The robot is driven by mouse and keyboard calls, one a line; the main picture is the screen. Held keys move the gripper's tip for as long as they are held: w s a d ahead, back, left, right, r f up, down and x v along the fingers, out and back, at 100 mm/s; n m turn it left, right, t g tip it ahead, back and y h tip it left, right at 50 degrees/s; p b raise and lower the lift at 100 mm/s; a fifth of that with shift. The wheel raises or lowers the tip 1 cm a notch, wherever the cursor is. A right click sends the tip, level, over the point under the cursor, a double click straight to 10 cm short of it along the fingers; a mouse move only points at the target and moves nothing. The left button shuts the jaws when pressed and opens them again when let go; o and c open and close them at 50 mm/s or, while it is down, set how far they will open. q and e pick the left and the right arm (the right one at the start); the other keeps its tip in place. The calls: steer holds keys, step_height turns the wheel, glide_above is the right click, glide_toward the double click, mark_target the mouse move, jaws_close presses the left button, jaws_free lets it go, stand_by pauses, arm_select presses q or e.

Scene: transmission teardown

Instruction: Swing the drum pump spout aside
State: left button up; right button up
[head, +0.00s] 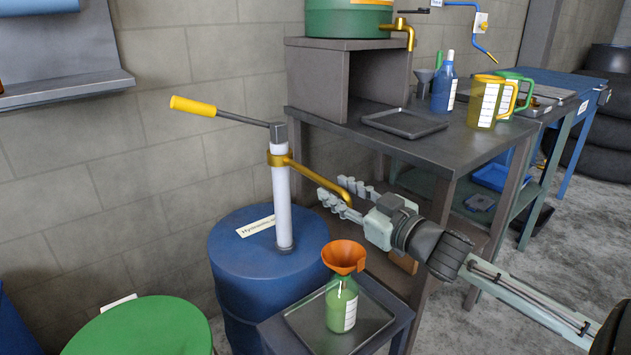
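The drum pump has a white upright tube (282,205) on a blue drum (262,265) and a yellow-gripped handle (194,106) pointing left. Its brass spout (318,180) runs from a collar toward the right and front, its end bent down. My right gripper (338,190) comes in from the right at the spout's end. Its fingers look spread, one on each side of the spout end in the picture. I cannot tell whether they touch it. My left gripper is not in view.
A green bottle (342,305) with an orange funnel (344,256) stands on a tray (376,322) below the spout. A dark bench (440,143) with jugs, bottles and a small tray stands behind my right arm. A green drum lid (140,328) is at front left.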

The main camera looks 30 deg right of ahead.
mark_target(321, 181)
steer(key=shift+w+a+f, duration=0.1)
steer(key=shift+w+a, duration=0.05)
steer(key=shift+w, duration=1.3)
steer(key=shift+w+a, duration=0.1)
steer(key=shift+w, duration=1.35)
jaws_close()
